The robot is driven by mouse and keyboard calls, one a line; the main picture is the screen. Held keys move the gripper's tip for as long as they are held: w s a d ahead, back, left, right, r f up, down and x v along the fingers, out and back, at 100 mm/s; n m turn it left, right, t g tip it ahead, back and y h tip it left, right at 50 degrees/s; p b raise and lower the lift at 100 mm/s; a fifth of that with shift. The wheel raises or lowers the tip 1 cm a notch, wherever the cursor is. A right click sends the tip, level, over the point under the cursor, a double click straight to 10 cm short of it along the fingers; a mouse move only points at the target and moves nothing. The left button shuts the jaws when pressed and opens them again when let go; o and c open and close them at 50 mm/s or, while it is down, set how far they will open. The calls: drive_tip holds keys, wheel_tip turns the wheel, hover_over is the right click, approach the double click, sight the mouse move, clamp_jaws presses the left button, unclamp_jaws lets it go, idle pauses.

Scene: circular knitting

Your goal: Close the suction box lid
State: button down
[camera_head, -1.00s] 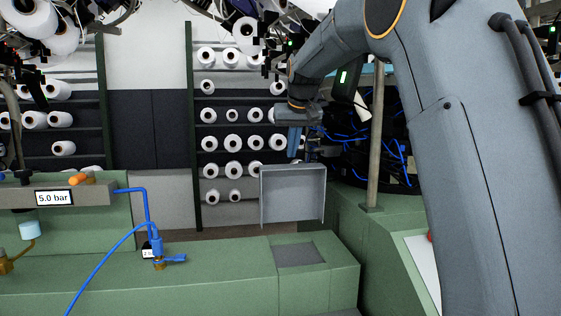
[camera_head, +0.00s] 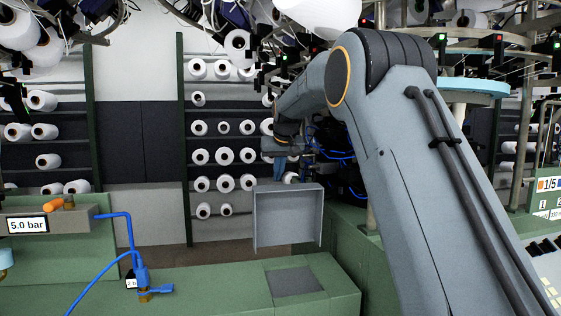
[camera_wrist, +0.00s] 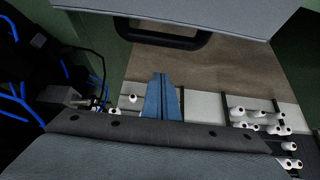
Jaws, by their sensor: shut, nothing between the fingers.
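A grey panel with raised side edges (camera_head: 288,217), which looks like the suction box lid, stands upright behind a green housing. The housing has a dark grey square (camera_head: 294,281) on its top. My gripper (camera_head: 281,166), with blue fingers, points down above and behind the panel's top edge, apart from it as far as I can tell. In the wrist view its fingers (camera_wrist: 161,78) are together and empty. A grey panel (camera_wrist: 190,14) with a black handle (camera_wrist: 165,37) crosses the top of that view, beyond the fingertips.
Blue hoses and fittings (camera_head: 142,272) and a gauge reading 5.0 bar (camera_head: 27,224) are at the left. Racks of white yarn spools (camera_head: 221,156) stand behind. Dark machinery with blue cables (camera_head: 340,152) is close to the right of my gripper.

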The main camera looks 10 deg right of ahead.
drive_tip(key=shift+s+d+f+p, duration=0.1)
drive_tip(key=shift+s+f+p, duration=0.15)
drive_tip(key=shift+s, duration=0.35)
drive_tip(key=shift+s+a+f+p, duration=0.1)
drive_tip(key=shift+s+f+p, duration=0.1)
drive_tip(key=shift+s, duration=0.45)
drive_tip(key=shift+s+d+f+p, duration=0.1)
drive_tip(key=shift+s+f+p, duration=0.15)
drive_tip(key=shift+s, duration=0.35)
drive_tip(key=shift+b, duration=0.3)
